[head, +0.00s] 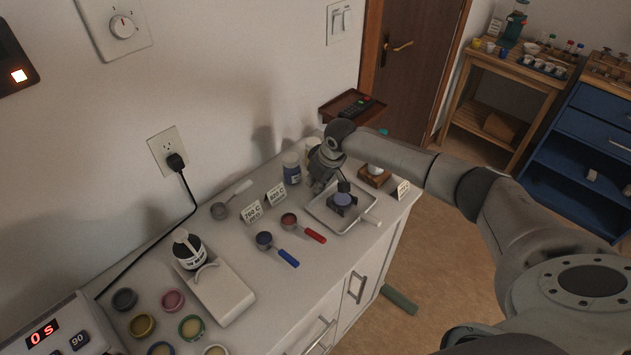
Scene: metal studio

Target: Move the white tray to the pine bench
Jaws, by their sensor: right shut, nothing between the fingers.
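A shallow white tray (356,228) lies on the white counter near its right front edge. A dark holder with a bluish disc (344,199) sits in it. My right gripper (318,188) points down at the tray's far left edge. It is shut and empty; whether it touches the tray I cannot tell. The pine bench (458,117) stands at the back right beyond the door, with cups and bottles on its top and a brown item on its lower shelf. My left gripper is not in view.
On the counter (255,297) are a red-handled scoop (311,236), a blue-handled scoop (287,257), label cards, a blue-labelled jar (291,167) and several small pots. A blue shelf unit (578,145) stands right of the bench. A green cylinder (399,299) lies on the floor, which is otherwise open.

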